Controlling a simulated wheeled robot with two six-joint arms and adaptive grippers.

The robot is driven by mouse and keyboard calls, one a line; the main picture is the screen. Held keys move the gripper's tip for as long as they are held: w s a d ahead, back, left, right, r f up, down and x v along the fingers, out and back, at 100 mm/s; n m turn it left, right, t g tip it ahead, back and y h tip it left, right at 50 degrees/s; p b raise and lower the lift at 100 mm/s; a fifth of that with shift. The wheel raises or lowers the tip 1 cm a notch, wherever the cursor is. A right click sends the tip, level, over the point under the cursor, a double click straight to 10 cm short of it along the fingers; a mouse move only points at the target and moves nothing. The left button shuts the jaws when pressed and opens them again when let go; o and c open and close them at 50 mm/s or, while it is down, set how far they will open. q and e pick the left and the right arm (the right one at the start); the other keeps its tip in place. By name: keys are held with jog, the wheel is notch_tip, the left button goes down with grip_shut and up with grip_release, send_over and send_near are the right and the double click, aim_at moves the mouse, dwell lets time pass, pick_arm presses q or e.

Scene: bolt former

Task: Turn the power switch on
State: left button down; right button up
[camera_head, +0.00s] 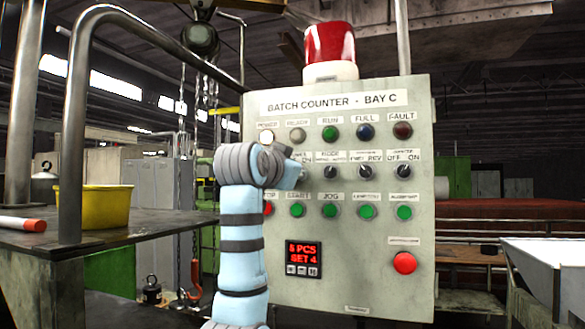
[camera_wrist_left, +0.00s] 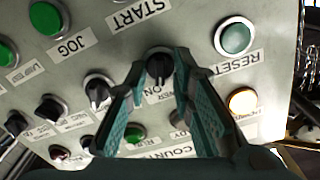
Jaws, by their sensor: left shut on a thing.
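The power switch is a black rotary knob (camera_wrist_left: 158,65) with an "ON" label beside it in the left wrist view. My left gripper (camera_wrist_left: 162,68) is shut on this knob, with one finger on each side of it. In the head view my left gripper (camera_head: 293,168) reaches the left part of the grey panel (camera_head: 345,270) and hides most of the knob. The knob's pointer direction is hard to read between the fingers. The power lamp (camera_head: 266,136) at the upper left looks bright; it also shows pale yellow in the wrist view (camera_wrist_left: 242,102).
Other black selector knobs (camera_head: 331,172) stand in the same row to the right. A green reset button (camera_wrist_left: 235,37) is close to my left gripper. Green buttons (camera_head: 366,211), a red display (camera_head: 304,255) and a red button (camera_head: 404,263) lie lower. A yellow bin (camera_head: 92,207) stands on a table at left.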

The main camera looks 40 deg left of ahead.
pick_arm(q)
jog(key=shift+m, duration=0.7)
jog(key=c, duration=1.4)
grip_release()
jog(key=v, duration=1.2)
